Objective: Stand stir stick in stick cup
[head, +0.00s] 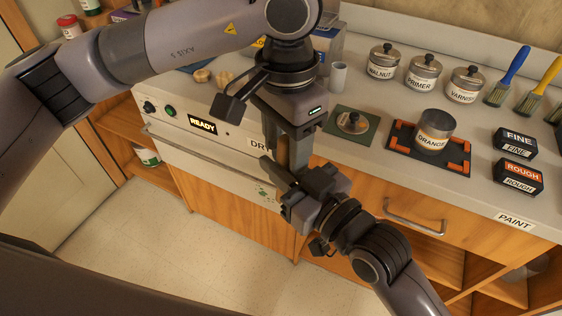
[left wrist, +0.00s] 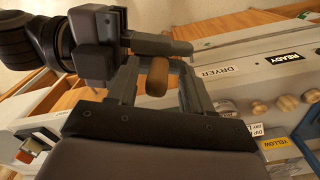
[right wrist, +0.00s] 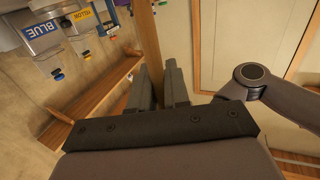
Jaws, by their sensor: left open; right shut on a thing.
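My right gripper (head: 283,176) is shut on a brown wooden stir stick (right wrist: 146,35), which runs out past its fingers in the right wrist view. In the left wrist view, the stick's rounded end (left wrist: 157,78) lies between the spread fingers of my left gripper (left wrist: 158,88). The left gripper is open, and I cannot tell whether it touches the stick. In the head view both grippers meet in front of the dryer and hide most of the stick. A small grey cup (head: 338,77), which looks like the stick cup, stands upright on the counter behind them.
A can marked ORANGE (head: 435,131) stands on a black and orange tray (head: 399,137). A round lid (head: 352,123) lies on a green mat (head: 341,134). Jars and brushes line the back. The counter front and drawer handle (head: 414,224) lie near my right arm.

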